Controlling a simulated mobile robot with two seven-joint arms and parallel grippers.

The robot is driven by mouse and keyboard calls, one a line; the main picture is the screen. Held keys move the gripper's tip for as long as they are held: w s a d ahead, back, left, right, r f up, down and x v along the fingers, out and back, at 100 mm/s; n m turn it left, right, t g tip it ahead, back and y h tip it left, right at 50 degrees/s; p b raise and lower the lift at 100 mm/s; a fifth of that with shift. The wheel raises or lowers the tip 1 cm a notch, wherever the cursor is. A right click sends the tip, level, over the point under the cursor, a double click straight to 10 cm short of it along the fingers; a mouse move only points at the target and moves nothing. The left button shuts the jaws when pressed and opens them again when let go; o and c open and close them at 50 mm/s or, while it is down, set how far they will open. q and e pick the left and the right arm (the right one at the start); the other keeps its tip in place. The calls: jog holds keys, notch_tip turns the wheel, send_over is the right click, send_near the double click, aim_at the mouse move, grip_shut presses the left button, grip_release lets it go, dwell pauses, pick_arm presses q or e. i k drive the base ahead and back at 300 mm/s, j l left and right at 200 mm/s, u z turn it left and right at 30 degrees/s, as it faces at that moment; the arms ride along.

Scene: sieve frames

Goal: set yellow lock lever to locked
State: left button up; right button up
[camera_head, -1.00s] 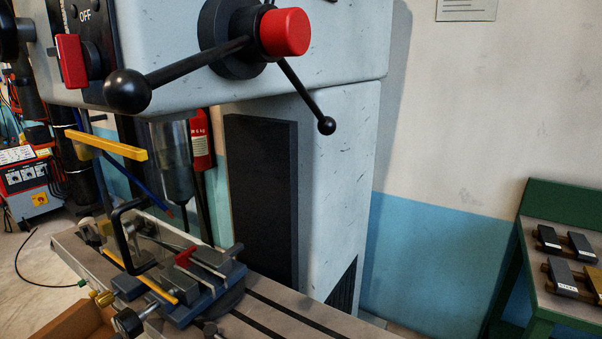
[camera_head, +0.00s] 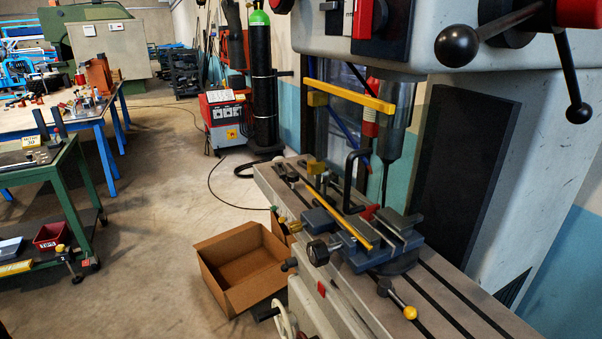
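A lever with a yellow ball knob (camera_head: 410,312) shows at the edge of the drill press table, below the blue vise. Its short metal rod slants down to the right from a dark pivot. No lock marking is readable there, so I cannot tell its setting. The drill press table (camera_head: 452,298) is grey with dark slots. Neither of my grippers is in view.
The blue vise (camera_head: 345,246) sits on the table under the chuck (camera_head: 393,130). A yellow-framed guard (camera_head: 352,97) stands before the chuck. An open cardboard box (camera_head: 243,268) lies on the floor beside the machine. Open floor (camera_head: 150,215) lies to the left.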

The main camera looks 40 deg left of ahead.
aim_at(385, 285)
jog(key=j, duration=2.1)
jog(key=k+u, duration=0.05)
jog(key=k, duration=0.05)
